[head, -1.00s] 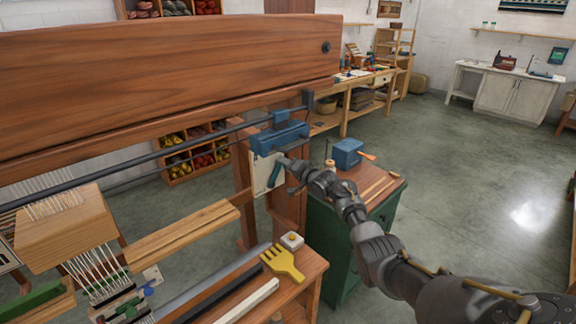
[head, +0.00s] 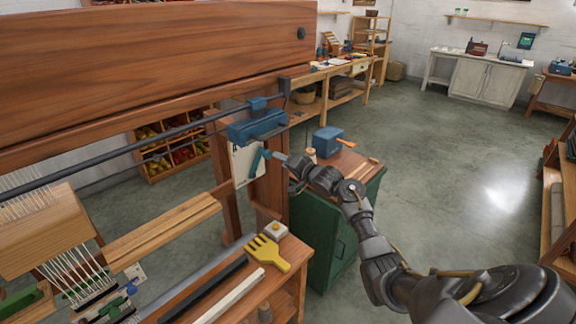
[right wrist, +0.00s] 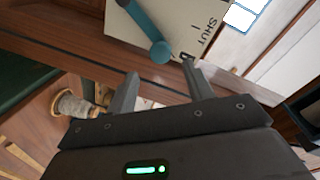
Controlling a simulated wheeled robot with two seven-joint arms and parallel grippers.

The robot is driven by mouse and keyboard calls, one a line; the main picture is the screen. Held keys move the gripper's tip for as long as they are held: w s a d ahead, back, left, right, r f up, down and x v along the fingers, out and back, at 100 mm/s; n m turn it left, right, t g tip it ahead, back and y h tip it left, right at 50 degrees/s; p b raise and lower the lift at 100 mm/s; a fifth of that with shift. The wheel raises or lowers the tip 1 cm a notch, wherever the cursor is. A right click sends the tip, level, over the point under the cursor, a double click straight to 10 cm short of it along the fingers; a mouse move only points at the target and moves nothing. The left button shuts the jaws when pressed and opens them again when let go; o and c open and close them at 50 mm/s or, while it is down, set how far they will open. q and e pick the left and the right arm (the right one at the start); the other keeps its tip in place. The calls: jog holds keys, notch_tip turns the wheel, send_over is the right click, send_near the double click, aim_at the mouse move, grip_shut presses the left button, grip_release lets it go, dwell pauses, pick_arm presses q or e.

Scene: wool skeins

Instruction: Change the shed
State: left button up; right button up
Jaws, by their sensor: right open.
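The wooden loom fills the left of the head view. A blue lever (head: 257,162) stands tilted in front of a pale plate (head: 242,165) on the loom's right post, below a blue housing (head: 257,125). In the right wrist view the lever (right wrist: 147,26) ends in a round knob, and the plate (right wrist: 190,22) bears the word SHUT. My right gripper (head: 277,156) is at the lever. In the right wrist view its two fingers (right wrist: 159,76) are apart and empty, with the knob just beyond their tips. I cannot tell whether they touch it. My left gripper is out of view.
A green cabinet (head: 318,225) with a blue box (head: 327,141) on top stands beside the post. Open floor lies to the right.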

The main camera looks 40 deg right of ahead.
jog(key=shift+s+d+r, duration=0.1)
jog(key=shift+s+d, duration=0.1)
jog(key=shift+s, duration=0.8)
